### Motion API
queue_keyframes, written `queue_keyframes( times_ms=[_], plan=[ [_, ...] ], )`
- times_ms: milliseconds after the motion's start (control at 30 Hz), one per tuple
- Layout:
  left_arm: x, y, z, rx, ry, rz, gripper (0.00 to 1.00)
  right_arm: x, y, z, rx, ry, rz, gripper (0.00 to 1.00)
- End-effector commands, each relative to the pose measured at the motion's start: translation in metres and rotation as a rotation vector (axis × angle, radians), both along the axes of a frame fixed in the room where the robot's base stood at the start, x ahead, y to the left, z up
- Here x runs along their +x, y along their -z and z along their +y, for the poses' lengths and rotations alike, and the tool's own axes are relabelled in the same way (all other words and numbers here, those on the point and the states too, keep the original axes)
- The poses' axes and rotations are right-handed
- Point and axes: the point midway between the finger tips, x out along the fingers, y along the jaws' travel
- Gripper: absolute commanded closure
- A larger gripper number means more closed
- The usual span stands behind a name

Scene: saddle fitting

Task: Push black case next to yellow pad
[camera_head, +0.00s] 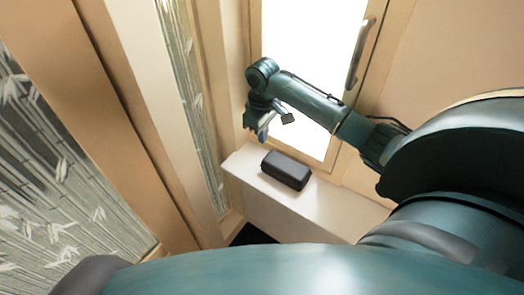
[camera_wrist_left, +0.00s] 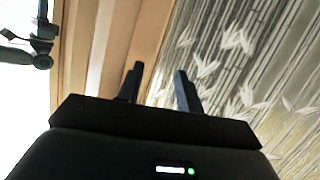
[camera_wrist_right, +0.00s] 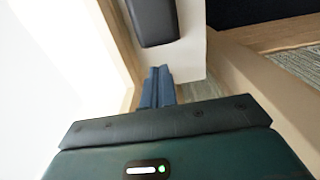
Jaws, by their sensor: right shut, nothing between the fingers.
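The black case (camera_head: 286,170) lies on a pale ledge (camera_head: 325,208) below a bright glass panel. In the right wrist view the black case (camera_wrist_right: 153,20) shows at the top, past the fingertips and apart from them. My right gripper (camera_head: 262,134) hangs above and left of the case in the head view. Its fingers (camera_wrist_right: 158,72) are together and empty. My left gripper (camera_wrist_left: 160,75) shows in the left wrist view with its fingers apart and nothing between them, facing a bamboo-patterned panel. I see no yellow pad in any view.
A wooden-framed door with a handle (camera_head: 354,68) stands behind the ledge. Bamboo-patterned panels (camera_head: 60,170) and wooden posts stand at the left. The ledge is bare to the right of the case, and its left end is close to the case.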

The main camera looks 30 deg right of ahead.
Motion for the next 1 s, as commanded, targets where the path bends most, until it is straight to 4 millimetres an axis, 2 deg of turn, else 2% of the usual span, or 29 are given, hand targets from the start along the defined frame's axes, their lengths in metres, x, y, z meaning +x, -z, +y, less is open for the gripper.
queue_keyframes(
  times_ms=[300,500,700,1000],
  plan=[
    [-0.003,0.002,0.004,0.011,-0.004,-0.038,0.64,-0.001,0.058,0.001,0.0,-0.001,0.003,1.0],
    [0.0,0.008,0.001,0.027,0.009,-0.04,0.64,-0.001,0.085,0.001,-0.001,-0.002,0.0,1.0],
    [0.0,0.011,-0.001,0.036,0.016,-0.037,0.64,-0.001,0.094,0.001,0.0,-0.003,-0.002,1.0],
    [0.0,0.011,-0.001,0.037,0.016,-0.036,0.64,-0.001,0.094,0.001,-0.001,-0.002,-0.001,1.0]
  ],
)
